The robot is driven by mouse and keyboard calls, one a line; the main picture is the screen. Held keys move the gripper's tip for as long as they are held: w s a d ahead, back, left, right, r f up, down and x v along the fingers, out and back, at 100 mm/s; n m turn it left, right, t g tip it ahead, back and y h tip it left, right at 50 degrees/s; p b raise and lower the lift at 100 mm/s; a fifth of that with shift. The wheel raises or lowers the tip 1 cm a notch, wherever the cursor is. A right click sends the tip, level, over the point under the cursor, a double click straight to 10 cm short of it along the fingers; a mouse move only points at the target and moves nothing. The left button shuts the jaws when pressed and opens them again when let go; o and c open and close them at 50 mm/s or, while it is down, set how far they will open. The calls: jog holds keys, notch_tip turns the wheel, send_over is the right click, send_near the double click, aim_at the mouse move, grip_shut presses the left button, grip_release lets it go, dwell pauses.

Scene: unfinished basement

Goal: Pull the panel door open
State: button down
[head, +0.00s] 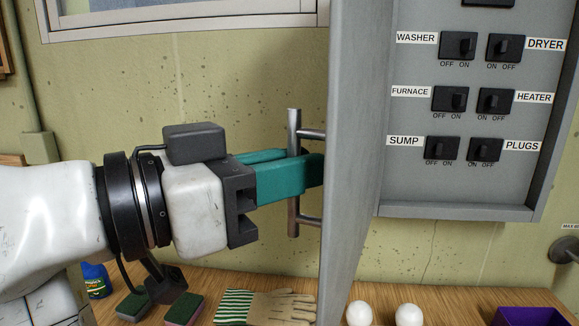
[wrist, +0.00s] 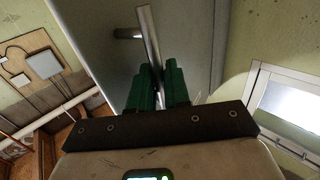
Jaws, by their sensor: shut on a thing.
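The grey panel door (head: 352,130) stands swung out from the electrical panel (head: 450,190), roughly edge-on in the head view, and the switches inside show. Its handle (head: 293,130) is a vertical metal bar on two short posts, on the door's left-facing side. My gripper (head: 303,172) reaches in from the left, with its teal fingers shut around the bar between the posts. In the wrist view, the fingers (wrist: 157,88) close on the bar (wrist: 148,35), which runs between them. The fingertips are partly hidden against the door face (wrist: 190,35).
A wooden counter (head: 265,282) runs below the door, holding gloves (head: 270,307), sponges (head: 183,309), two white balls (head: 407,315) and a purple container (head: 530,317). A window (head: 180,22) is at the upper left. The wall space between window and counter is clear.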

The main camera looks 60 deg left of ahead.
jog(key=c, duration=1.3)
grip_release()
jog(key=shift+w, duration=0.45)
jog(key=shift+c, duration=0.2)
jog(key=shift+s, duration=0.15)
jog(key=s+b, duration=0.2)
jog(key=s, duration=0.8)
jog(key=shift+s, duration=0.4)
